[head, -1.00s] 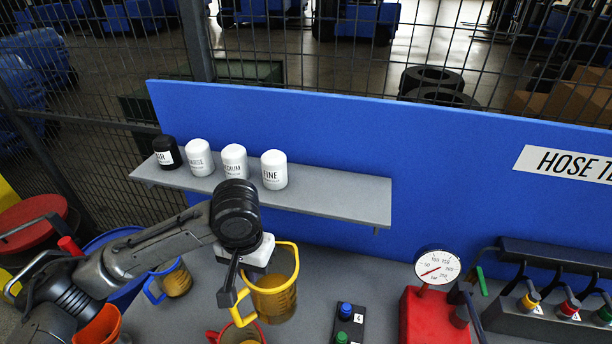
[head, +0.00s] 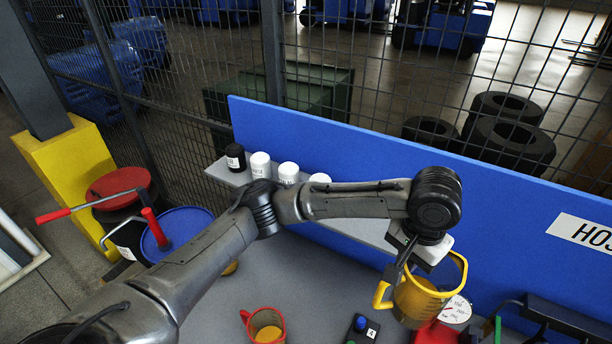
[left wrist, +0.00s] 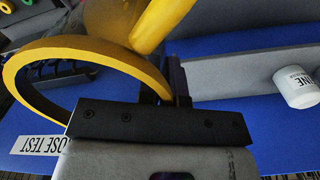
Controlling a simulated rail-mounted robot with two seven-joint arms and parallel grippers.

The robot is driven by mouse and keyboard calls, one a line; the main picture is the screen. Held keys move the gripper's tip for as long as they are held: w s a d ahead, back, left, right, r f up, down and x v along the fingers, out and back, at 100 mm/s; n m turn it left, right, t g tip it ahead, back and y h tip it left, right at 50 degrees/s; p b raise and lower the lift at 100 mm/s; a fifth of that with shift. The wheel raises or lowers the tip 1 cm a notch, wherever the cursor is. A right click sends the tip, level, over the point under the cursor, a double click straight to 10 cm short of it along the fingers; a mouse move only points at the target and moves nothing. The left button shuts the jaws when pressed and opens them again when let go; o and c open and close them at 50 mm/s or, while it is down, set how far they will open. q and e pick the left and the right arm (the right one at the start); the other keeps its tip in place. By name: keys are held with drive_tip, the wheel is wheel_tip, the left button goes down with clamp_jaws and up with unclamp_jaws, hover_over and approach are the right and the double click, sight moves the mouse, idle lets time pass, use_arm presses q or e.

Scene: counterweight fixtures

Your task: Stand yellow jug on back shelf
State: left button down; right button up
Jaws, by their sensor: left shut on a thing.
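The yellow jug (head: 416,302) is a see-through amber vessel with a yellow rim and handle. The shelf also shows in the left wrist view (left wrist: 235,78). My right gripper is out of view.
A black canister (head: 235,157) and several white canisters (head: 261,165) stand on the shelf's left part; its right part looks bare. A red jug (head: 266,328) stands on the bench. A pressure gauge (head: 457,309) is just right of the yellow jug.

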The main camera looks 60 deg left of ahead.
use_arm(q)
drive_tip(key=w+a+r+n+p, duration=0.6)
drive_tip(key=w+r+p, duration=0.25)
drive_tip(key=r, duration=0.25)
drive_tip(key=a+f+n+p, duration=0.4)
drive_tip(key=a+f+p, duration=0.1)
drive_tip(key=a+f, duration=0.7)
drive_tip(key=shift+w+a, duration=0.2)
drive_tip(key=shift+a, duration=1.1)
drive_tip(key=shift+f, duration=0.2)
drive_tip(key=c, duration=1.3)
unclamp_jaws()
